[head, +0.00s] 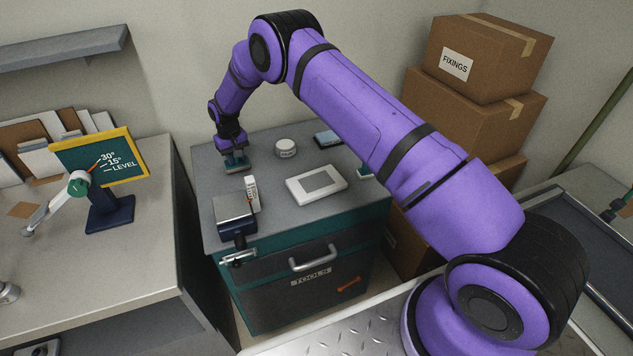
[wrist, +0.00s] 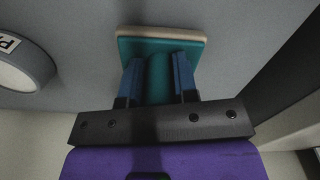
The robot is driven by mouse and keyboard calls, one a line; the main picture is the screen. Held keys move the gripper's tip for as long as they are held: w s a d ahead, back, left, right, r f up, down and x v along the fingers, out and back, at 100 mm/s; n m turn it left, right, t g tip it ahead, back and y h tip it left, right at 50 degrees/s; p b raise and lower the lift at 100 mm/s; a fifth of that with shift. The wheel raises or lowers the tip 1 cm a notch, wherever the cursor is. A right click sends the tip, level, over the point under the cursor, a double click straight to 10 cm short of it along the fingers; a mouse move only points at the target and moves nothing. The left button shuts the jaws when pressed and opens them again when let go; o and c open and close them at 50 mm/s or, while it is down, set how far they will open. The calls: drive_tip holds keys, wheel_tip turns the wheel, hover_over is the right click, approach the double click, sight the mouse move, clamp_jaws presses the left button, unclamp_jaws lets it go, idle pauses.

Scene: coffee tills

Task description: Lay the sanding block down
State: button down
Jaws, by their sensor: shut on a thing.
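The sanding block (head: 237,164) is a teal block with a pale beige layer along its edge. It is at the back left of the grey tool cabinet top (head: 270,205), at or just above that surface; I cannot tell whether it touches. My gripper (head: 233,152) points down over it. In the wrist view my gripper (wrist: 159,82) has its two blue fingers shut on the upright teal grip of the sanding block (wrist: 160,42), one finger on each side. The block's underside is hidden.
On the cabinet top are a round white-topped puck (head: 286,148), a white tray-like plate (head: 316,184), a dark-blue-edged device (head: 327,139) and a vise (head: 235,214). A tilt gauge board (head: 103,157) stands on the left bench. Boxes (head: 470,105) are stacked at right.

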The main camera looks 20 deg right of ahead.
drive_tip(key=shift+f, duration=0.4)
drive_tip(key=c, duration=0.8)
unclamp_jaws()
wheel_tip(320, 180, up, 11)
drive_tip(key=shift+f, duration=0.1)
